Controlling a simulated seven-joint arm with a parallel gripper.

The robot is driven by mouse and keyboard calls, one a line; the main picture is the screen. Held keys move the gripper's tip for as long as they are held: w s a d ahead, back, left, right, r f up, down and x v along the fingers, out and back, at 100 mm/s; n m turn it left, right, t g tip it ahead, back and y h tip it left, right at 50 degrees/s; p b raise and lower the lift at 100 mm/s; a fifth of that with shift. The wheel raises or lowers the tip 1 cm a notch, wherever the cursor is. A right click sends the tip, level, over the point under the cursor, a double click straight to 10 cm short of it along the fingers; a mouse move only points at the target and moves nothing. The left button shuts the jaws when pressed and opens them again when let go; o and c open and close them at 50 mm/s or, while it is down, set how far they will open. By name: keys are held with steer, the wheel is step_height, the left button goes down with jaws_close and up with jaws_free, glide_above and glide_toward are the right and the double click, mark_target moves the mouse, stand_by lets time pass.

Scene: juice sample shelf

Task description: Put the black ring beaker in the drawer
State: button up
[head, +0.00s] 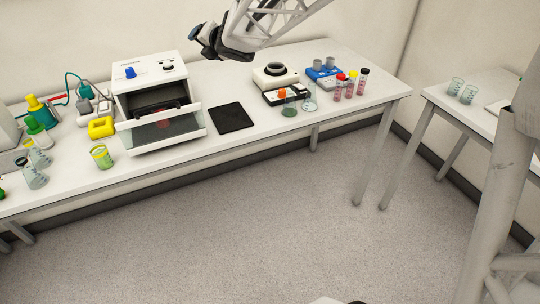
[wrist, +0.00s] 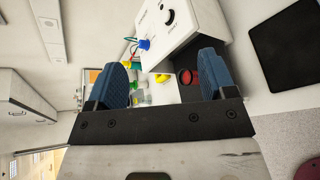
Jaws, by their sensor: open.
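A clear beaker with a dark rim (head: 32,176), which looks like the black ring beaker, is at the far left of the bench in the head view. It seems tilted, and I cannot make out its ring well.
A yellow-ring beaker (head: 102,157) and a yellow block (head: 101,127) stand left of the drawer. Green- and yellow-topped bottles (head: 36,128) are near the dark-rimmed beaker. A black pad (head: 232,118) lies right of the box. Several vials (head: 349,88) stand further right.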

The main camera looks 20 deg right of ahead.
steer(key=s+d+m+g+h, duration=0.2)
steer(key=s+d+m+h, duration=0.1)
steer(key=s+m, duration=0.65)
steer(key=s+d+m+g+h, duration=0.2)
steer(key=s+m+h, duration=0.1)
steer(key=s+m, duration=0.65)
steer(key=s+a+f+m+g, duration=0.1)
steer(key=s+f+m+g, duration=0.1)
steer(key=s, duration=0.6)
steer(key=s+a+f+m+g+y, duration=0.1)
steer(key=s+a+f+m+g, duration=0.1)
steer(key=s, duration=0.6)
steer(key=s+a+f+m+g+y, duration=0.1)
steer(key=s+f+m+g, duration=0.1)
steer(key=s+m, duration=0.3)
steer(key=s+f, duration=0.1)
steer(key=s, duration=0.2)
steer(key=shift+s+a+f+m+g, duration=0.15)
steer(key=shift+s+f+m+g, duration=0.05)
steer(key=shift+s+m+g, duration=0.2)
